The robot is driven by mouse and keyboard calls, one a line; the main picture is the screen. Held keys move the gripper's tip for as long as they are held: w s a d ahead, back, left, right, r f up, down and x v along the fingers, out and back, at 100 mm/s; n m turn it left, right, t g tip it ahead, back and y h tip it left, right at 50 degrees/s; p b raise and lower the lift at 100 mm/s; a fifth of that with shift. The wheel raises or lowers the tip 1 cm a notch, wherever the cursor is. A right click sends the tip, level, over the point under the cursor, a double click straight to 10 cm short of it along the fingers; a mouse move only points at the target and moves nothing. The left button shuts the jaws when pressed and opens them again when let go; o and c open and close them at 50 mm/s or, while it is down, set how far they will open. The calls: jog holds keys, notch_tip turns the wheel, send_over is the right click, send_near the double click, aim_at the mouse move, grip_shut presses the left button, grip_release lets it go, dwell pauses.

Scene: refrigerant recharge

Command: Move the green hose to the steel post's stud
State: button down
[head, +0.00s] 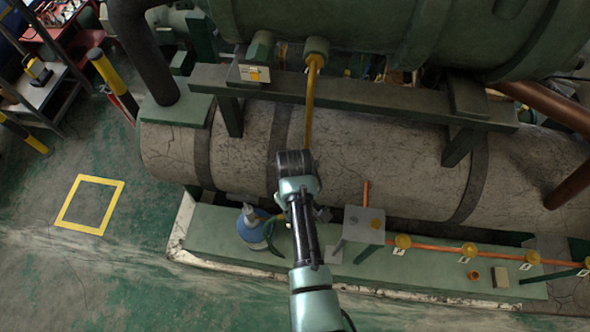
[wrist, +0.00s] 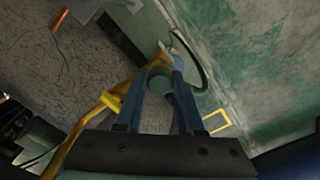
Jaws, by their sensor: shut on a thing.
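My gripper (wrist: 160,74) is shut on the round green end of the green hose (wrist: 157,83), which sits between its two blue fingers in the wrist view. A thin dark green hose curve (wrist: 207,72) shows beyond the right finger. In the head view my gripper (head: 295,163) is over the cracked cylinder's side, at the lower end of the yellow pipe, and hides its fingertips. A grey plate-topped stand (head: 358,222), perhaps the steel post, stands to its lower right. I cannot make out which part is the stud.
A blue bottle (head: 250,232) stands on the green plinth (head: 215,248), left of my arm. A yellow pipe (head: 311,95) hangs from the green vessel above. An orange pipe (head: 440,247) with yellow fittings runs right from the stand. Open floor lies left, with a yellow square (head: 90,204).

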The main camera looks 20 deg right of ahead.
jog(key=shift+n, duration=0.8)
jog(key=shift+n, duration=0.5)
jog(key=shift+r, duration=0.1)
